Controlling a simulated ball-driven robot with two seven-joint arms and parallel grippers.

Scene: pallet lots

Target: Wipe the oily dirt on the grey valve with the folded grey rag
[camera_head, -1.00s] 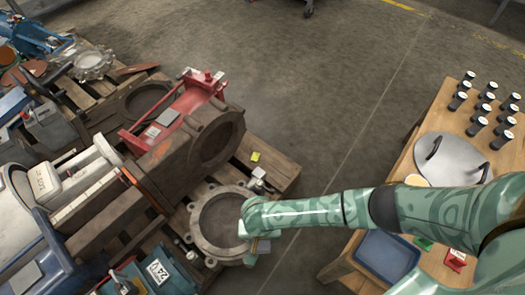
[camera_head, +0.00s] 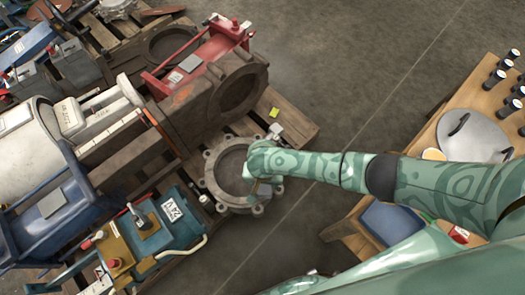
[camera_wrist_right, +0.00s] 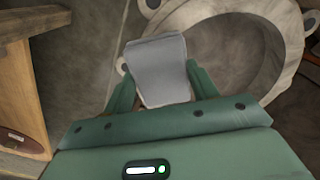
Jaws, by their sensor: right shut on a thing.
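The grey valve is a round ring with bolt lugs (camera_head: 210,180) lying flat at the pallet's near edge. It also shows in the right wrist view (camera_wrist_right: 290,42), at upper right. My right gripper (camera_head: 258,188) is over the valve's right side in the head view. In the wrist view it is shut on the folded grey rag (camera_wrist_right: 157,68), which sticks out flat beyond the fingers beside the ring. I cannot tell whether the rag touches the valve. No oily dirt can be clearly made out. My left gripper is not in view.
A rusty cast block with a red frame (camera_head: 190,72) stands behind the valve. A blue and yellow machine (camera_head: 150,235) is at its left. A wooden table (camera_head: 455,110) with a round metal lid (camera_head: 478,138) and dark jars is at right. Bare floor lies between.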

